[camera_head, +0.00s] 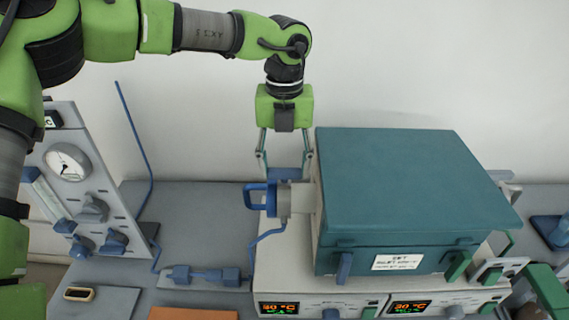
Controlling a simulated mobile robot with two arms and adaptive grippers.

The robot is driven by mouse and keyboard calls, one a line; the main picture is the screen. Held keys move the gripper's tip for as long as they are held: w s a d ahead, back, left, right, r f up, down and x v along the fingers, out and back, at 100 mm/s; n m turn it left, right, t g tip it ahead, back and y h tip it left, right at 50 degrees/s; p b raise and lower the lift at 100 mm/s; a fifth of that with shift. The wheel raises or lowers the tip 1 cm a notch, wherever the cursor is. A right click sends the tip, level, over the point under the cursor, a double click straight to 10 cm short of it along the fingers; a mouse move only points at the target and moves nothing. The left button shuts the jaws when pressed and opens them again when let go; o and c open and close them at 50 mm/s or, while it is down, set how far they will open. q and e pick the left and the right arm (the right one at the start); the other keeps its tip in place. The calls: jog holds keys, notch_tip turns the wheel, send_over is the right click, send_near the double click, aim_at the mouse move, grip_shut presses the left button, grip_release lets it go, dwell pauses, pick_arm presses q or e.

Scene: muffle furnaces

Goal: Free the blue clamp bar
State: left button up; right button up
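A blue looped bar (259,196) sits on a grey round fitting (284,201) at the left side of a teal-topped furnace (410,185); I take it to be the clamp bar. My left gripper (284,172) points straight down just above this fitting. I cannot tell whether the fingers touch anything. The fingertips are beside the furnace's left wall. My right gripper does not clearly show.
A grey gauge panel (85,190) with knobs stands at the left. A blue tab (345,267) and a green handle (458,266) are on the furnace front. Temperature displays (279,308) are below.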

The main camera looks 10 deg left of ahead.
pick_arm(q)
jog(key=shift+m, duration=0.3)
jog(key=m+b, duration=0.1)
jog(key=m, duration=0.2)
jog(key=shift+m, duration=0.3)
jog(key=m+b, duration=0.1)
jog(key=m, duration=0.9)
jog(key=shift+b, duration=0.3)
jog(key=shift+m, duration=1.8)
jog(key=shift+r, duration=0.1)
jog(key=o, duration=1.1)
